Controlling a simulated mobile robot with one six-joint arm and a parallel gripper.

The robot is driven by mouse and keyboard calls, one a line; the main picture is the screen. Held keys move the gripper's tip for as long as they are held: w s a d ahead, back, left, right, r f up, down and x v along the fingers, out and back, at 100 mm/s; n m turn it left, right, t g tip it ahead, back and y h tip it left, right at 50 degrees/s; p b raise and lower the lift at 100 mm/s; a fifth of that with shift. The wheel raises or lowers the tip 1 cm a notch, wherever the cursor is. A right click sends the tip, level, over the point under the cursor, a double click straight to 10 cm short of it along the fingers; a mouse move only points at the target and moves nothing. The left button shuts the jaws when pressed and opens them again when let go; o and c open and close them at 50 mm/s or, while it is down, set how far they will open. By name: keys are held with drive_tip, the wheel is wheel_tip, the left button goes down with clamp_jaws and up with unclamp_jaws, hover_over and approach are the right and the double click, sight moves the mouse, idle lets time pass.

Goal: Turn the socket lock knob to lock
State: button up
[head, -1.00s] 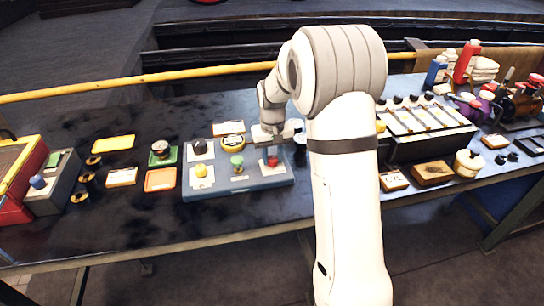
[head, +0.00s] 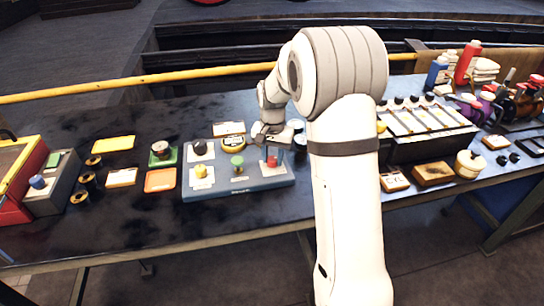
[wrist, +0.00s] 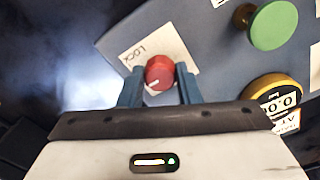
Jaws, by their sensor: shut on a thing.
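The socket lock knob (wrist: 159,74) is red with a pale mark on its face. In the wrist view it sits beside a white label reading LOCK (wrist: 143,52) on a blue-grey panel. My gripper (wrist: 160,86) has its two blue fingers on either side of the knob, shut on it. In the head view the red knob (head: 272,161) shows at the right end of the blue-grey panel (head: 215,192), with my gripper (head: 271,150) over it and partly hiding it.
A green knob (head: 237,161), a yellow knob (head: 200,170) and a dark knob (head: 199,147) stand on the same panel. A round yellow gauge (wrist: 273,90) is close to my right finger in the wrist view. Bare dark tabletop lies in front of the panel.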

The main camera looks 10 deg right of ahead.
sight(273, 159)
drive_tip(key=o, duration=1)
drive_tip(key=shift+c, duration=0.2)
wheel_tip(273, 159, up, 8)
drive_tip(key=shift+f, duration=0.2)
drive_tip(key=shift+r, duration=0.1)
drive_tip(key=shift+s+r, duration=0.15)
drive_tip(key=shift+s, duration=0.05)
drive_tip(key=s+r+n+t, duration=0.2)
drive_tip(key=s+n, duration=0.3)
drive_tip(key=s, duration=2.3)
drive_tip(key=shift+n+t, duration=0.3)
